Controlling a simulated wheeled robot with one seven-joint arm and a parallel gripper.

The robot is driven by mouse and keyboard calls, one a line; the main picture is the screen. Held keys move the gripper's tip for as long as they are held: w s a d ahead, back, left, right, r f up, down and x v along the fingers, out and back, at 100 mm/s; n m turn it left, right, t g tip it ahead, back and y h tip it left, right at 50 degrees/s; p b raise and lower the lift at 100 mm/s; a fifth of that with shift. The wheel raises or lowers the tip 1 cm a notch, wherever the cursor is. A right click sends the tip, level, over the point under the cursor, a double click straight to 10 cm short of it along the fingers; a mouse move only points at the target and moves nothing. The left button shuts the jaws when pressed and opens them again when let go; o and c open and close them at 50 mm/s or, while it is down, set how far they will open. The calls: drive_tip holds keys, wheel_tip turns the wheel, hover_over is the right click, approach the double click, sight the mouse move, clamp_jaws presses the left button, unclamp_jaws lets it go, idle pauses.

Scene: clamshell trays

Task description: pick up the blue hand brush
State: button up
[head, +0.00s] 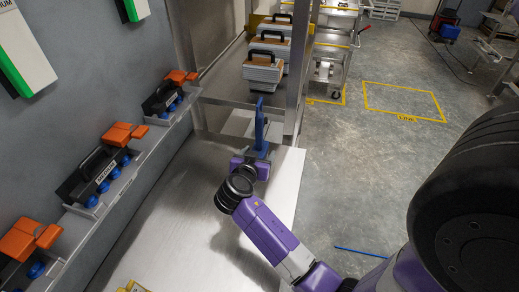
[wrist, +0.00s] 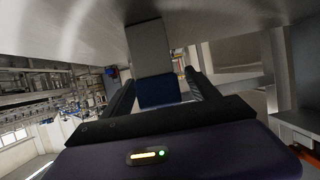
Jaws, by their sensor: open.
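The blue hand brush (head: 260,122) shows in the head view as a narrow upright blue shape at the far end of the metal bench, with a wider lower part. My gripper (head: 261,157) is right at its lower end, and its purple body hides part of that area. In the wrist view my gripper (wrist: 160,80) is open, with one dark finger on each side of a dark blue block (wrist: 158,92) that looks like part of the brush. A grey part adjoins the block above. I cannot tell whether the fingers touch it.
The metal bench (head: 175,225) is largely clear. A wall rack at left holds black-handled items (head: 97,175) and orange-topped items (head: 123,135). Trays with black handles (head: 264,68) stand on a shelf beyond. A metal post (head: 297,70) rises close behind the brush. A blue stick (head: 360,252) lies on the floor.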

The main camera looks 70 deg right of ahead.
drive_tip(key=shift+d+f, duration=0.2)
drive_tip(key=shift+d, duration=0.15)
drive_tip(key=shift+c, duration=0.2)
drive_tip(key=c, duration=1.4)
clamp_jaws()
drive_tip(key=shift+r, duration=0.15)
